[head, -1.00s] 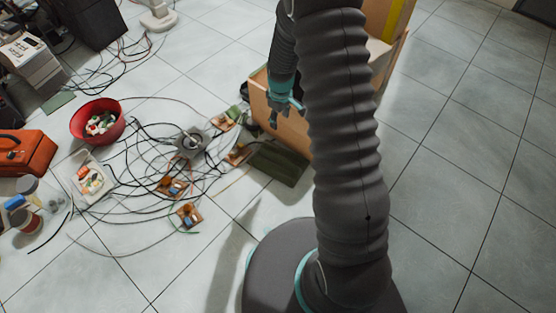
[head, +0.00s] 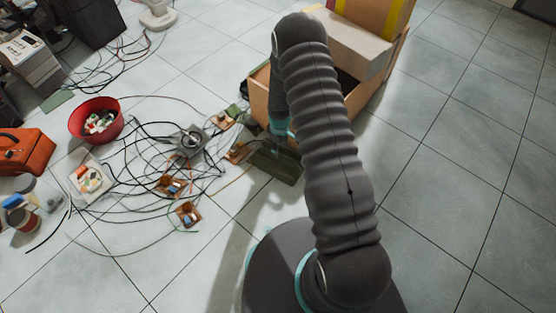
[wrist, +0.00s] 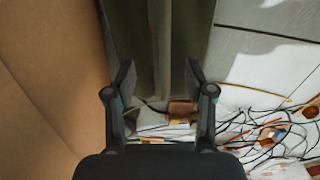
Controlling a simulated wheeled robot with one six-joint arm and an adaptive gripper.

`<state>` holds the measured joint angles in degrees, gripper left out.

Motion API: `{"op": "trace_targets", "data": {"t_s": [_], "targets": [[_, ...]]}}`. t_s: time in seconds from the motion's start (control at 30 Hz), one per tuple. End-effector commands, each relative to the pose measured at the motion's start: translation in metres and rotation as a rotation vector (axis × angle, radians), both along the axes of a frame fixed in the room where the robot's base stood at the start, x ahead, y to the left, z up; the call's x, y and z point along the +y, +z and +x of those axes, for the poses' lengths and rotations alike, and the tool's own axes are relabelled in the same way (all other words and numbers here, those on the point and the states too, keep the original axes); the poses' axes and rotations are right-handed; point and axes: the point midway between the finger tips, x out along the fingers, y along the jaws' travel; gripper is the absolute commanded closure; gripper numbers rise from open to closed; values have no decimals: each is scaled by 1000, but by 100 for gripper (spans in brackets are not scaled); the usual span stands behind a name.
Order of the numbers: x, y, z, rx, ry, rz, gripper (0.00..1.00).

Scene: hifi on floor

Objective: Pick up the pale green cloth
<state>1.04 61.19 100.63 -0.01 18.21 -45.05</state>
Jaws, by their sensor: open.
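A dull olive-green piece (head: 277,166) lies on the tiles against the cardboard box. In the wrist view this green piece (wrist: 134,32) runs lengthwise with ridges or folds; I cannot tell for sure that it is cloth. A smaller, flat pale green piece (head: 57,100) lies far left on the floor. My gripper (wrist: 160,78) is open and empty, with its fingers spread over the olive-green piece. In the head view my arm hides part of the gripper and of this piece's surroundings. I cannot tell whether the fingertips touch it.
The cardboard box (head: 259,105) stands close beside my gripper. Tangled cables and small circuit boards (head: 172,187) lie to the left, with a red bowl (head: 85,131), a white tray (head: 91,199) and an orange toolbox (head: 36,150) beyond. The tiles on the right are clear.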

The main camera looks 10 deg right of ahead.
Motion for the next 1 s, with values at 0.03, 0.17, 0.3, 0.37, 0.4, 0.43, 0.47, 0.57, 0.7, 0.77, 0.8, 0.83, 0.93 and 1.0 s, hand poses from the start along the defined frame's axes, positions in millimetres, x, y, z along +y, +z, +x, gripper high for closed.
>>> {"op": "trace_targets", "data": {"t_s": [0.03,0.17,0.3,0.37,0.4,0.43,0.47,0.57,0.7,0.77,0.8,0.83,0.93,1.0], "targets": [[0,-3,0,0,0,0,46],[1,-11,0,0,0,0,46],[3,-31,1,1,0,0,46],[4,-39,0,3,0,0,46],[4,-44,1,1,0,0,46],[4,-47,1,0,0,0,46],[4,-50,1,0,0,0,46],[4,-55,1,-1,0,1,46],[4,-55,2,-1,0,0,46],[4,-55,1,-1,0,1,46],[4,-55,1,-1,0,1,46],[4,-55,1,-1,0,1,53],[4,-55,1,-1,0,1,78],[4,-55,1,-1,0,1,96]]}}
